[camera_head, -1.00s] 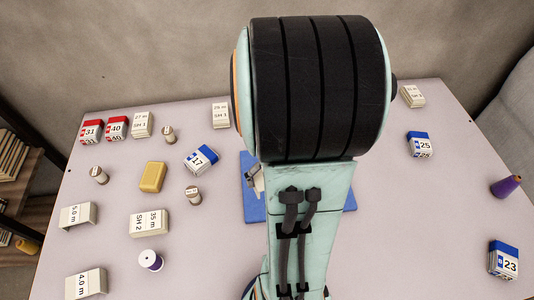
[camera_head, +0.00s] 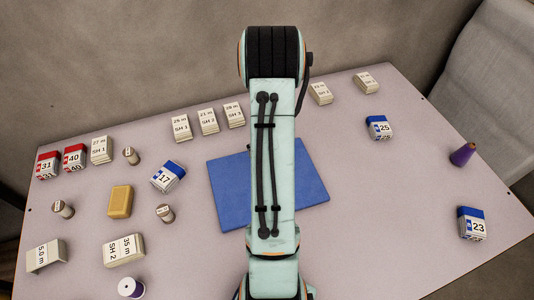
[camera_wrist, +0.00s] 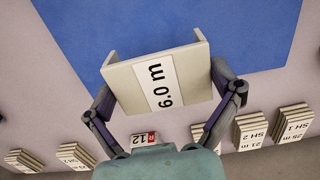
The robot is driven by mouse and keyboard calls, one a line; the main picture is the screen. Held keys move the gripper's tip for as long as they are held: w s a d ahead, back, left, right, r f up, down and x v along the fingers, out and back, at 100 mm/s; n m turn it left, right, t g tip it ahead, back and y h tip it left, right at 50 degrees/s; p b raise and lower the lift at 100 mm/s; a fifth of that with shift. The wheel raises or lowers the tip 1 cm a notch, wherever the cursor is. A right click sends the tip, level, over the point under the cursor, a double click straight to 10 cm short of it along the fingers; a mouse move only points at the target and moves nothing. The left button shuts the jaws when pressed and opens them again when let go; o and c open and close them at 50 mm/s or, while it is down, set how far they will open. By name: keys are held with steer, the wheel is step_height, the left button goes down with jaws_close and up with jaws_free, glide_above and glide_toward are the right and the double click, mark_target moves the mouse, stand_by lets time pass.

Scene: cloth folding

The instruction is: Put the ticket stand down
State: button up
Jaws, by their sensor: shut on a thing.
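The ticket stand (camera_wrist: 158,80) is a cream, bracket-shaped piece labelled "6.0 m", seen in the wrist view. My gripper (camera_wrist: 165,92) is shut on it, with one dark finger on each side. The stand appears over the edge of the blue mat (camera_wrist: 180,30); I cannot tell whether it touches the surface. In the head view my arm covers the middle of the blue mat (camera_head: 225,185), and the gripper and held stand are hidden behind the arm.
Cream ticket blocks (camera_head: 207,121) stand behind the mat. A similar stand "5.0 m" (camera_head: 46,255), a yellow block (camera_head: 120,201) and block "17" (camera_head: 168,176) lie left. Blocks "25" (camera_head: 378,127) and "23" (camera_head: 471,222) and a purple cone (camera_head: 462,154) are right.

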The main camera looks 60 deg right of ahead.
steer(key=shift+w+d+f, duration=0.1)
steer(key=shift+d+f, duration=0.15)
steer(key=shift+f, duration=0.1)
steer(key=shift+d+f, duration=0.1)
steer(key=shift+f, duration=1.5)
steer(key=shift+f, duration=0.1)
steer(key=o, duration=0.7)
step_height(320, 180, up, 12)
steer(key=shift+r, duration=0.15)
